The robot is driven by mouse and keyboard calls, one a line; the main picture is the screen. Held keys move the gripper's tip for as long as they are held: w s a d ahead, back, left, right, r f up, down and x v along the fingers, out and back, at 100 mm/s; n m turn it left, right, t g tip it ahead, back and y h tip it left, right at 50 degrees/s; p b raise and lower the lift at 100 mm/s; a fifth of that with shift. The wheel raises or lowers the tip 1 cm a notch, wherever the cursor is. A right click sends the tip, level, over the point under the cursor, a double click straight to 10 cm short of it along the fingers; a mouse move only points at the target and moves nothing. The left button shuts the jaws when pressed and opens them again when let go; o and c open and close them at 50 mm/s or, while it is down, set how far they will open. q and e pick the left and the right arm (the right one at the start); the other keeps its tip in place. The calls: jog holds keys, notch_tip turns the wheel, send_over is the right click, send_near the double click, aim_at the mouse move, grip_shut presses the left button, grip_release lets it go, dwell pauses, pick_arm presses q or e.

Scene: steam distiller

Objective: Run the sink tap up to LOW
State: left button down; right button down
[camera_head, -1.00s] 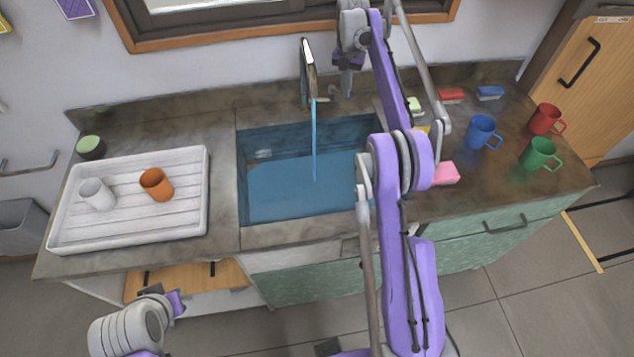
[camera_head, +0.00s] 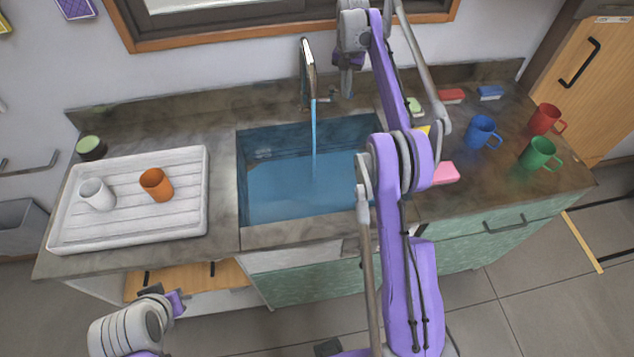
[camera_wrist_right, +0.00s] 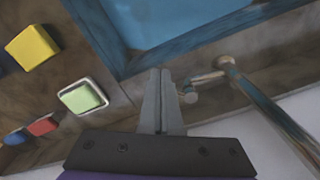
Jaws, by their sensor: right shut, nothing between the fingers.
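The sink tap (camera_head: 307,72) stands at the back of the sink (camera_head: 245,190), and a blue stream of water (camera_head: 314,135) falls from it into the blue water in the basin. In the wrist view the tap's metal pipe (camera_wrist_right: 268,105) is right of my fingers, and its small handle (camera_wrist_right: 190,95) is beside the fingertips; I cannot tell if they touch. My right gripper (camera_head: 346,90) is shut and empty, pointing down behind the sink; it also shows in the wrist view (camera_wrist_right: 160,75). My left gripper (camera_head: 177,302) hangs low in front of the counter, its fingers unclear.
A white tray (camera_head: 130,236) with a white cup (camera_head: 97,194) and an orange cup (camera_head: 156,185) is left of the sink. Blue (camera_head: 482,131), red (camera_head: 544,119) and green (camera_head: 539,153) mugs and several sponges are on the right counter. My right arm crosses the sink's right side.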

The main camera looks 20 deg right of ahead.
dwell(0.4)
jog(key=shift+f+b, duration=0.5)
jog(key=shift+f, duration=1.5)
dwell(5.6)
